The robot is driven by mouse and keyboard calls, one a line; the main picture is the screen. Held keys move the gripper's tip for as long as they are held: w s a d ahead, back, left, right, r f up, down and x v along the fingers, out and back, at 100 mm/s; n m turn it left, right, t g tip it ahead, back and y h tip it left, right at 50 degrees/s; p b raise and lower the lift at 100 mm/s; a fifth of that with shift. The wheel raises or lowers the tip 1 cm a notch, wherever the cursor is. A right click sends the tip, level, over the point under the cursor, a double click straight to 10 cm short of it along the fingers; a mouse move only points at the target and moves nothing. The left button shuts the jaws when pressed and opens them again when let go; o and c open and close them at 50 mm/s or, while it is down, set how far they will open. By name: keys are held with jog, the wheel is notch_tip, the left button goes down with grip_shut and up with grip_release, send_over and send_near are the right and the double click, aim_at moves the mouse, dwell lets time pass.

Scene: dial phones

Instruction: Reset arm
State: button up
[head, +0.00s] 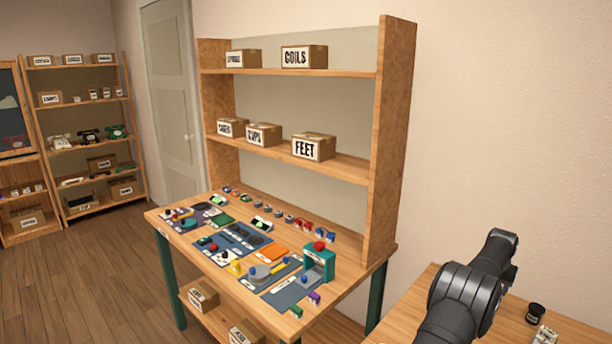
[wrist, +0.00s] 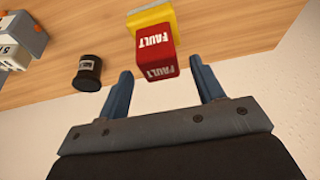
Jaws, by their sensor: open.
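In the wrist view my gripper (wrist: 161,90) is open, its two blue-grey fingers wide apart. A red block marked FAULT (wrist: 156,52) shows beyond the gap between the fingers, with a yellow part (wrist: 150,16) behind it. I cannot tell how far the block is from the fingertips; neither finger is seen touching it. In the head view my black arm (head: 467,295) rises over the wooden table at the lower right. The gripper itself is not visible there.
A black jar (wrist: 88,73) stands left of the fingers in the wrist view; it also seems to show in the head view (head: 535,313). A workbench (head: 160,217) with mats and small parts stands at centre, under shelves of labelled boxes (head: 313,147). Wooden floor is clear at left.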

jog(key=x, duration=0.3)
jog(key=shift+s, duration=0.1)
jog(key=r, duration=0.5)
jog(key=shift+s+r, duration=0.1)
jog(key=shift+s, duration=0.2)
jog(key=s+d+r, duration=0.3)
jog(key=s+r, duration=0.4)
jog(key=s, duration=0.4)
jog(key=s+a+f+m, duration=0.1)
jog(key=s+a+f, duration=0.15)
jog(key=s, duration=0.85)
jog(key=s+a+f+m, duration=0.15)
jog(key=s+a, duration=0.25)
jog(key=s, duration=0.6)
jog(key=shift+g+h, duration=0.3)
jog(key=shift+w+a+f, duration=0.1)
jog(key=shift+w+f, duration=0.5)
jog(key=shift+w, duration=0.2)
jog(key=shift+w+f, duration=0.6)
jog(key=shift+w, duration=0.25)
